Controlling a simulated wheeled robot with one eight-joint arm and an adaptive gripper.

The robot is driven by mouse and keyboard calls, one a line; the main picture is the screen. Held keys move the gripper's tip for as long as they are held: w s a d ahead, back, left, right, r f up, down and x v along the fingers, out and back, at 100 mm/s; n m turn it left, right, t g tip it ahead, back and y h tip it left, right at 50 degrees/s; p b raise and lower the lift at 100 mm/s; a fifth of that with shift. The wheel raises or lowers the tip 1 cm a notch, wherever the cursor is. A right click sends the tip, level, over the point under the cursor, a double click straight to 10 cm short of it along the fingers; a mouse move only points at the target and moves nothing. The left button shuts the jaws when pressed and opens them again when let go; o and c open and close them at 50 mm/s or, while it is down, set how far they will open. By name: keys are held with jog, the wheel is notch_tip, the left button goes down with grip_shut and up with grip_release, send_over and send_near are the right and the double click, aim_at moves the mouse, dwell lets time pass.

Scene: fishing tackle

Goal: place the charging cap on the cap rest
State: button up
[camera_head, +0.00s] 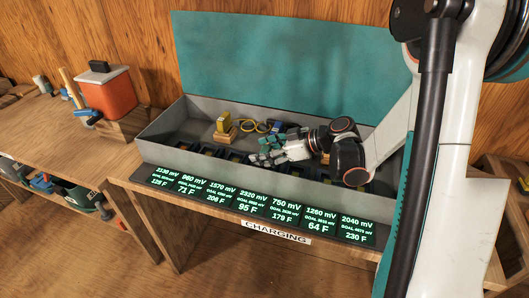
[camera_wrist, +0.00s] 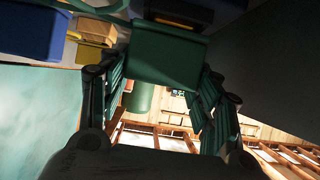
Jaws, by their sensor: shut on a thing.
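My gripper (camera_head: 262,157) is inside the grey box, low over its front row of dark slots. In the wrist view my gripper (camera_wrist: 164,72) has its fingers on both sides of a dark green block (camera_wrist: 168,55), apparently the charging cap, and is shut on it. The cap is too small and covered to make out in the head view. I cannot tell for sure which thing is the cap rest. A wooden block (camera_head: 225,135) with a blue and yellow piece (camera_head: 223,122) on it stands behind and left of my gripper.
The grey box (camera_head: 160,151) has an upright teal lid (camera_head: 270,62) behind it. A yellow cord coil (camera_head: 249,126) lies inside. Several lit readouts (camera_head: 247,201) line the front, above a CHARGING label (camera_head: 275,232). An orange container (camera_head: 107,92) stands on the left bench.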

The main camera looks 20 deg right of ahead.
jog(key=o, duration=1.2)
jog(key=shift+f, duration=0.1)
